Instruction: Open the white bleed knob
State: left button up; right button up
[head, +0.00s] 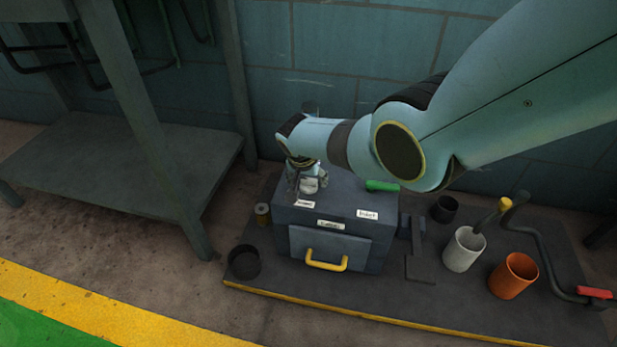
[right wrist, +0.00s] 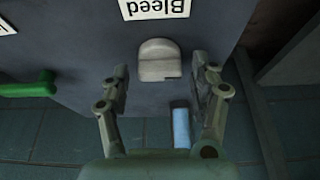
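The white bleed knob (head: 310,185) is on the top of a dark grey box (head: 290,215), near its left side. In the right wrist view the knob (right wrist: 160,60) is pale with a rounded edge, beside an upside-down label reading "Bleed" (right wrist: 157,8). My right gripper (head: 306,179) is over the knob, pointing down. In the right wrist view the gripper (right wrist: 163,80) is open, with one fingertip on each side of the knob and a visible gap at both sides. My left gripper is in neither view.
A green handle (head: 382,186) is on the box top, right of the knob, and a yellow handle (head: 327,265) is on its front. A white cup (head: 464,252), an orange cup (head: 513,278) and a crank (head: 545,245) stand right. A dark cup (head: 244,262) is at left.

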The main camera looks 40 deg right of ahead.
dwell(0.3)
jog(key=v, duration=1.2)
dwell(0.3)
